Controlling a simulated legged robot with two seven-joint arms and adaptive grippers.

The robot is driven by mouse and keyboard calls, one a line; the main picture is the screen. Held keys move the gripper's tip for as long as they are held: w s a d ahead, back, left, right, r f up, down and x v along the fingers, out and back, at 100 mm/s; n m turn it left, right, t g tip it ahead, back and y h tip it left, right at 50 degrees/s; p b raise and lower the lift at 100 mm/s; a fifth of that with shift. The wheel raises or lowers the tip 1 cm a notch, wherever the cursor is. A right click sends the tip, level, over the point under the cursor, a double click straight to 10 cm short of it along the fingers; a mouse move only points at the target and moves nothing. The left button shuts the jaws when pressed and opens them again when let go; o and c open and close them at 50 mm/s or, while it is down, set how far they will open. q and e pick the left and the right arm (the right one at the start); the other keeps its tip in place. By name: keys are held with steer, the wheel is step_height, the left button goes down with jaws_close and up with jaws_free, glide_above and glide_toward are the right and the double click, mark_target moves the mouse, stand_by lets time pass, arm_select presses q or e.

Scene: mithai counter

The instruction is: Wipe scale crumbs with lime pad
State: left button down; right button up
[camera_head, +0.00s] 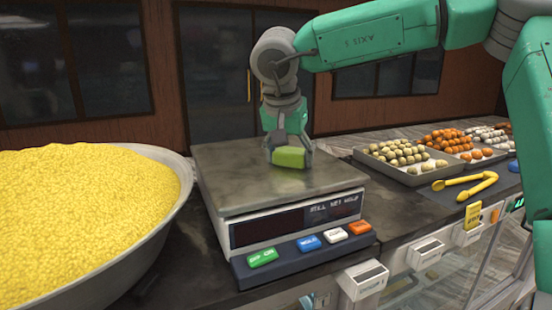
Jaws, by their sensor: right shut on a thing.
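The scale (240,198) stands on the counter in the middle of the head view, with a flat metal top, a dark display and several coloured buttons on its front. My right gripper (288,150) points down over the back right part of the scale top and is shut on the lime pad (290,157). The pad is at or just above the metal surface; I cannot tell whether it touches. No crumbs can be made out on the scale top at this size. My left gripper is not in view.
A large metal bowl (160,230) heaped with yellow sweets (80,200) stands close to the scale's left. Trays of round sweets (408,178) and yellow tongs (465,186) lie to the right. Dark counter (395,212) is bare between scale and tongs.

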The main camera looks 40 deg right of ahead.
mark_target(249, 176)
steer(key=shift+s+d+f, duration=0.1)
steer(key=shift+d, duration=0.35)
steer(key=shift+s+a, duration=0.55)
steer(key=shift+s, duration=0.25)
steer(key=shift+w+a+r, duration=0.15)
steer(key=shift+w+a, duration=0.15)
steer(key=shift+a, duration=0.5)
steer(key=shift+w+a+r, duration=0.1)
steer(key=shift+w+a, duration=0.15)
steer(key=shift+a, duration=0.55)
steer(key=shift+w+a+f, duration=0.1)
steer(key=shift+w+a, duration=0.15)
steer(key=shift+a, duration=0.55)
steer(key=shift+w+a, duration=0.25)
steer(key=shift+a, duration=0.5)
steer(key=shift+w+a+f, duration=0.1)
steer(key=shift+w+a, duration=0.1)
steer(key=shift+a, duration=0.55)
steer(key=shift+w+a+f, duration=0.1)
steer(key=shift+w+a, duration=0.05)
steer(key=shift+a, duration=0.75)
